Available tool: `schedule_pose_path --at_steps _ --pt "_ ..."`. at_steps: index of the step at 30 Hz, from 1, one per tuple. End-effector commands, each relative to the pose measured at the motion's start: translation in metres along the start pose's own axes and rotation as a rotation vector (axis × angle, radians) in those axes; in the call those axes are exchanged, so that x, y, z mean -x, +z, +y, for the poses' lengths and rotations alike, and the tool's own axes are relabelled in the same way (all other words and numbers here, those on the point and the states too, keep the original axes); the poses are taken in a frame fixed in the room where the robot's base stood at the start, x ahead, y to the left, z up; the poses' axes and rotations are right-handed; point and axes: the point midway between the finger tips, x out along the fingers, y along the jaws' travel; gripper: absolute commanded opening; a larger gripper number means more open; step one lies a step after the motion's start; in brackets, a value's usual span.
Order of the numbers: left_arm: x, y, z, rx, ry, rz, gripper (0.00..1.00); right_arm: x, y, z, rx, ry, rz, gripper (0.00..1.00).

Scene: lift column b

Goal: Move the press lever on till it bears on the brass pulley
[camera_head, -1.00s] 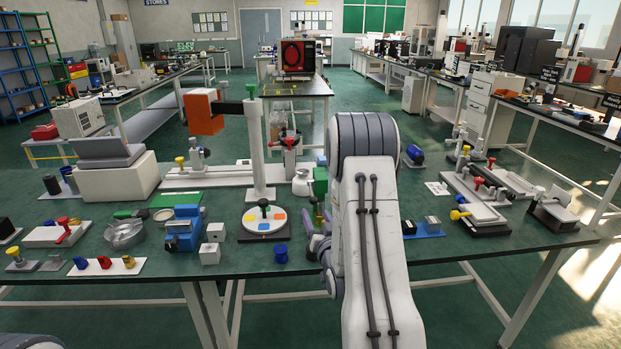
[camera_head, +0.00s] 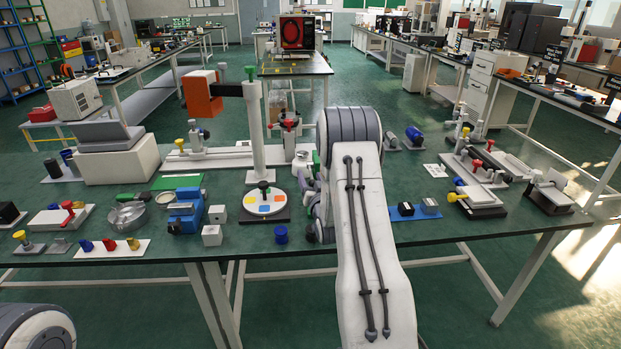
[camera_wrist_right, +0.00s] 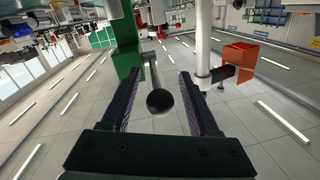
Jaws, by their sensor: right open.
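The press lever (camera_wrist_right: 153,75) shows in the right wrist view as a thin rod ending in a black ball knob (camera_wrist_right: 160,101). It stands beside a green block (camera_wrist_right: 128,60), apparently the press frame. My right gripper (camera_wrist_right: 158,82) is open, its two dark fingers on either side of the knob with visible gaps. In the head view my right gripper (camera_head: 309,192) is mostly hidden behind my own forearm, and only a green edge (camera_head: 316,161) of the likely press shows there. I cannot make out the brass pulley. My left gripper is out of view.
Left of the right gripper are a disc with coloured patches (camera_head: 264,203), a blue cup (camera_head: 281,234) and a white post (camera_head: 255,125) with an orange box (camera_head: 202,97). A blue tray (camera_head: 413,212) lies to its right. The green bench (camera_head: 345,250) has bare room near its front edge.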

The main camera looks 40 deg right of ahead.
Motion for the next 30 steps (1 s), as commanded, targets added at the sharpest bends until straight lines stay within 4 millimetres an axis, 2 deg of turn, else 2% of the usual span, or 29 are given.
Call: schedule_pose_path --at_steps 3,8,30 --pt "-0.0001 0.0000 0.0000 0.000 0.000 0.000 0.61 0.0002 0.0001 0.0000 0.000 0.000 0.000 0.61" --pt "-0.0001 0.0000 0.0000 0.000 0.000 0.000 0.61 0.0003 -0.0001 0.0000 0.000 0.000 0.000 0.00" --pt "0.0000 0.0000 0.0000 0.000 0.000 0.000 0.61 0.0006 -0.0004 0.0001 0.001 -0.001 0.001 0.00"
